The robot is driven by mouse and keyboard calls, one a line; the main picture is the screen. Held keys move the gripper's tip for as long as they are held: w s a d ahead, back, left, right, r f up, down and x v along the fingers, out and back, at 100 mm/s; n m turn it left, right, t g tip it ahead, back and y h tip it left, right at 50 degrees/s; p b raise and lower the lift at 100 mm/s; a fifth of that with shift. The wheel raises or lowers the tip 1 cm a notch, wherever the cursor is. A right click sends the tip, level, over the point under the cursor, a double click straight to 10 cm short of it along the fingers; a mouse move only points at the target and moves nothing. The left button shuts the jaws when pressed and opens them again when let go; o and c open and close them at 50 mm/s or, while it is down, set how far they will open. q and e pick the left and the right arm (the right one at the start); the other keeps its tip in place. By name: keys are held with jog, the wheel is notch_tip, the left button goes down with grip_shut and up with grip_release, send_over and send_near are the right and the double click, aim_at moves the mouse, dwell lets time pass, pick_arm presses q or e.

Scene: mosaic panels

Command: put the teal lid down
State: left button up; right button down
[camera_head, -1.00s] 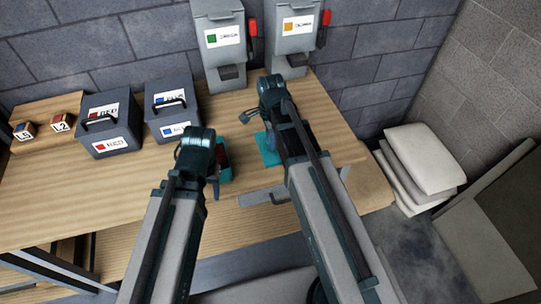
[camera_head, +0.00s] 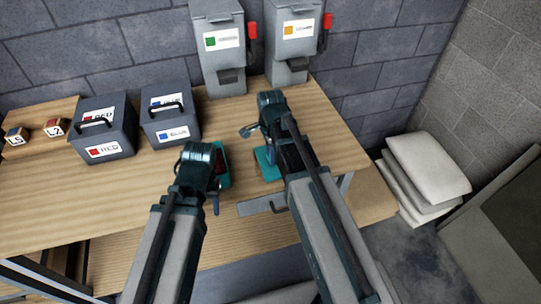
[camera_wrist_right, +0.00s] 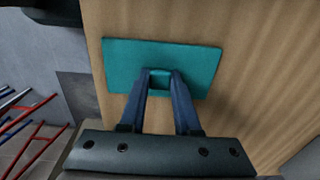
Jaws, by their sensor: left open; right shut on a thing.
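The flat rectangular teal lid (camera_wrist_right: 115,68) is under my right gripper in the right wrist view, above or on the wooden bench top. My right gripper (camera_wrist_right: 160,80) is shut on the small raised handle at its middle. I cannot tell whether the lid touches the wood. In the head view the lid (camera_head: 263,158) shows partly, beside my right arm, which hides the rest. My left gripper (camera_head: 216,200) is open at the bench's front edge, beside a teal box (camera_head: 224,178) with something red inside, mostly hidden by my left arm.
The wooden bench (camera_head: 60,200) has clear room at left. A red-labelled box (camera_head: 105,135) and a blue-labelled box (camera_head: 170,115) stand at the back left. Two grey dispensers, one green-labelled (camera_head: 219,65) and one yellow-labelled (camera_head: 289,70), stand at the back. White sacks (camera_head: 428,165) lie at right.

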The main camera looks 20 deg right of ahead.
jog(key=c, duration=0.6)
grip_release()
jog(key=shift+f, duration=0.1)
notch_tip(320, 180, up, 12)
jog(key=p, duration=1.2)
jog(key=s+a+n, duration=0.3)
jog(key=s+n, duration=0.1)
jog(key=n, duration=0.3)
jog(key=s+a+n, duration=0.4)
jog(key=s+n, duration=0.1)
jog(key=n, duration=0.2)
jog(key=s+a+n+h, duration=0.1)
jog(key=s+a+n, duration=0.2)
jog(key=s+n, duration=0.2)
jog(key=shift+s+a+r+n, duration=0.1)
jog(key=shift+a+n, duration=0.05)
jog(key=shift+n, duration=0.45)
jog(key=shift+s+a+r+n, duration=0.1)
jog(key=shift+n, duration=0.5)
notch_tip(320, 180, down, 5)
jog(key=b, duration=0.4)
jog(key=shift+r, duration=0.2)
